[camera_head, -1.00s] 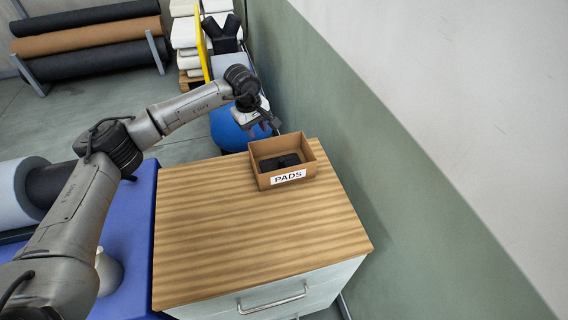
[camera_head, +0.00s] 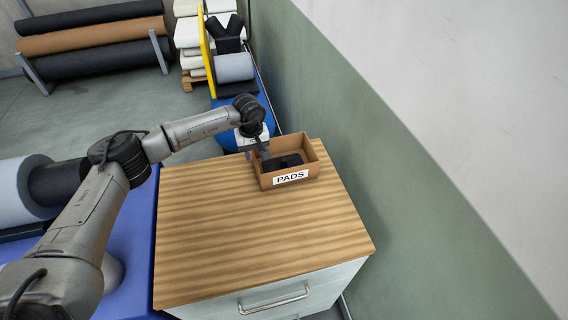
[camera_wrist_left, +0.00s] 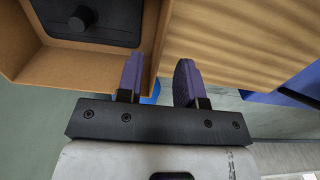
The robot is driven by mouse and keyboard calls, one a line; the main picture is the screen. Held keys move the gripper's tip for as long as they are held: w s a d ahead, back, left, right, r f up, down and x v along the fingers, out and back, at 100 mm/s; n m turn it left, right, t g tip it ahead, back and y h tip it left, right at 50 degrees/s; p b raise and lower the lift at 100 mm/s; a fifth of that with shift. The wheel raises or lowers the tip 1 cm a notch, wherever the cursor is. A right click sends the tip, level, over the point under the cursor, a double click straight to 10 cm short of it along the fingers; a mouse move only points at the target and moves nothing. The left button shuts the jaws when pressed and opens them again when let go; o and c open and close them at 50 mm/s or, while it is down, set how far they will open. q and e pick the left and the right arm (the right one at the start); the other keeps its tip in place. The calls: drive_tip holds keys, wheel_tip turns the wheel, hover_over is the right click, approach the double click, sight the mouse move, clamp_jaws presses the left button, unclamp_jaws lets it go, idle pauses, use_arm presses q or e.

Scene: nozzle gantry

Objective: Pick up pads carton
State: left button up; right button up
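The pads carton (camera_head: 290,178) is an open brown box with a white "PADS" label, standing upright near the far right of the wooden cabinet top. A dark item (camera_head: 286,162) with a knob lies inside it. My left gripper (camera_head: 262,155) is at the carton's left wall. In the left wrist view the left gripper (camera_wrist_left: 157,68) is open, with a purple finger on each side of the carton's wall (camera_wrist_left: 158,40) as pictured. I cannot tell whether either finger touches it. My right gripper is not in view.
The wooden cabinet top (camera_head: 250,240) is otherwise bare. A green and white wall (camera_head: 400,180) runs close along its right side. A blue-covered surface (camera_head: 130,230) adjoins it on the left. A blue round object (camera_head: 229,138) is behind the cabinet.

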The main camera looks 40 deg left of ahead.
sight(256, 162)
use_arm(q)
drive_tip(key=shift+f, duration=2.65)
drive_tip(key=shift+c, duration=0.4)
clamp_jaws()
